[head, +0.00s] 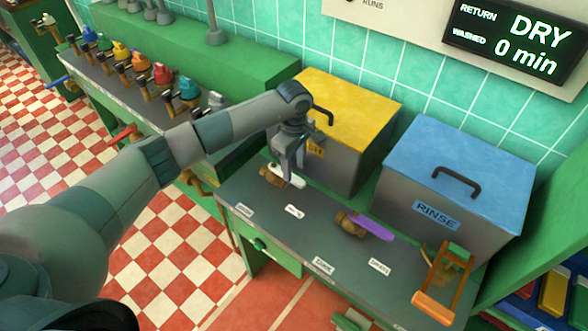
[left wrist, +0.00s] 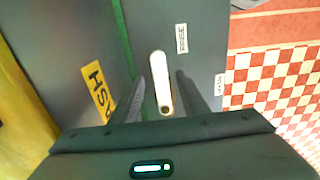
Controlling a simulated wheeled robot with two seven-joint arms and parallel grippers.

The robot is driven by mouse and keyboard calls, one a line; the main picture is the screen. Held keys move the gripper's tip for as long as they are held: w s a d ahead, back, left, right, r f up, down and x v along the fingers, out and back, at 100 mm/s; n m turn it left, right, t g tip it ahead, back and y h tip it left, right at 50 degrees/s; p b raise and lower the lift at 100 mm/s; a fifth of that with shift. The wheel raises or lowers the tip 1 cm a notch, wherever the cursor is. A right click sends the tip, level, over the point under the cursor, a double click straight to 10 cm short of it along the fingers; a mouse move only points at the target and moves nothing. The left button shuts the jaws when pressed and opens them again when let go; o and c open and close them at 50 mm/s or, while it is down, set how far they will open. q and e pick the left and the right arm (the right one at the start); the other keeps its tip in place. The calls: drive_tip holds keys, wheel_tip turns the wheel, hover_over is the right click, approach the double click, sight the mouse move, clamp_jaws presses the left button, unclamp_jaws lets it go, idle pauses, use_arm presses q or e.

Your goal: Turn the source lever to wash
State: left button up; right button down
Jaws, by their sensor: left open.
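A lever with a white handle (head: 287,177) on a brass valve body (head: 272,176) sits on the grey counter in front of the yellow-lidded tank (head: 350,104). A second brass valve (head: 348,222) with a purple handle (head: 375,227) stands to its right. I cannot read which one is the source lever. My left gripper (head: 289,163) points down over the white handle, jaws open. In the left wrist view the white handle (left wrist: 160,82) lies between the open fingers, with gaps on both sides. My right gripper is not in view.
The blue-lidded RINSE tank (head: 460,165) stands at the back right. An orange-handled fitting (head: 441,283) is at the counter's right end. Small labels lie on the counter (head: 320,236). Colored taps (head: 160,75) line the left bench. The display (head: 512,38) reads DRY, 0 min.

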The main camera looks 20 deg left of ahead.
sight(293, 178)
use_arm(q)
drive_tip(key=shift+f+p, duration=0.3)
drive_tip(key=shift+f, duration=1.3)
drive_tip(key=shift+c, duration=0.6)
clamp_jaws()
